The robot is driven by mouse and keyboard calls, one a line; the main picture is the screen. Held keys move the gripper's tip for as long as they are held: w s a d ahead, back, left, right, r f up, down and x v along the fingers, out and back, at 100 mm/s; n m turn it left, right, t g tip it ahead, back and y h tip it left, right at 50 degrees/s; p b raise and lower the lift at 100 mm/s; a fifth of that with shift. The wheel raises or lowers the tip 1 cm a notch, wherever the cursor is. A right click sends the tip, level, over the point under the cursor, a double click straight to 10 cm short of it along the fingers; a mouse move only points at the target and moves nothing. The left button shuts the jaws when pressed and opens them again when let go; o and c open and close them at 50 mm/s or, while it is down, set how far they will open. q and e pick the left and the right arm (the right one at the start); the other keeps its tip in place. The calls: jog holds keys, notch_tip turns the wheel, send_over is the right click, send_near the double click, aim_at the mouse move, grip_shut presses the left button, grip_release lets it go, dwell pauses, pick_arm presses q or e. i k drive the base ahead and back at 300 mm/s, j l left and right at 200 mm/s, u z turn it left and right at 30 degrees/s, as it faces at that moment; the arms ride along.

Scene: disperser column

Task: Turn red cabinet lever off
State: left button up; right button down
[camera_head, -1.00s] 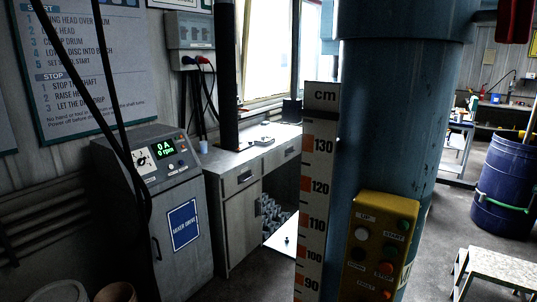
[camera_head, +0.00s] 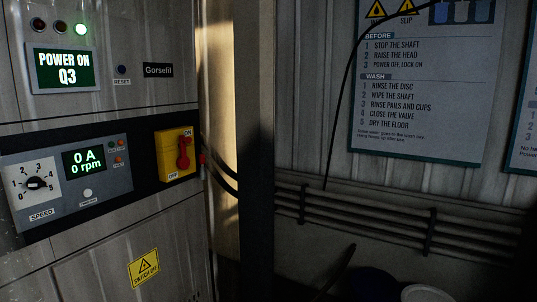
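The red lever (camera_head: 184,153) is on a yellow switch plate (camera_head: 167,157) on the front of a grey metal cabinet (camera_head: 60,226) at the left. The plate is marked ON at its top right and OFF at its lower left. The lever stands roughly upright, with an end near the ON mark. The cabinet's upper display (camera_head: 64,69) reads POWER ON Q3, and a green lamp (camera_head: 82,29) above it is lit. A smaller display (camera_head: 84,161) reads 0 A, 0 rpm. Neither of my grippers shows.
A speed dial (camera_head: 37,183) sits left of the smaller display. A dark vertical post (camera_head: 254,150) stands right of the cabinet. Pipes (camera_head: 400,226) run along the wall beneath an instruction board (camera_head: 430,85). Tops of two containers (camera_head: 425,293) show at the bottom right.

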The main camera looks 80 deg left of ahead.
aim_at(183, 162)
jog(key=u, duration=3.2)
